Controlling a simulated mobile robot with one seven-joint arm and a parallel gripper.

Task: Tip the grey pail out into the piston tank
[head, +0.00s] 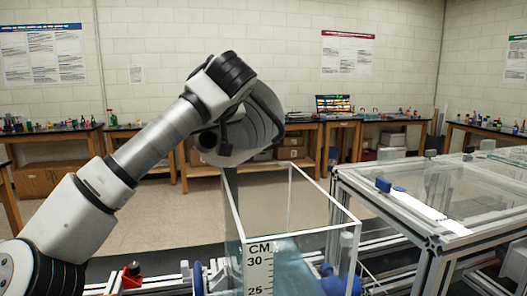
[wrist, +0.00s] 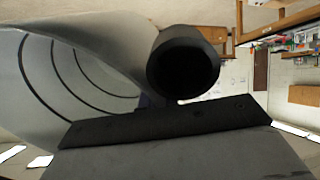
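The grey pail (head: 265,118) is held up in the air at the end of my arm, above the back of the clear piston tank (head: 258,240). It is tilted well over. In the wrist view the pail (wrist: 95,75) fills the upper left; dark rings show on its pale curved wall, and I see no contents there. My gripper (head: 222,145) is shut on the pail, though its fingertips are mostly hidden in the head view. The tank has a CM scale on its front, with 30 and 25 readable, and a bluish tint low inside. Whether anything is pouring cannot be told.
A framed glass-topped bench (head: 440,200) stands right of the tank.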

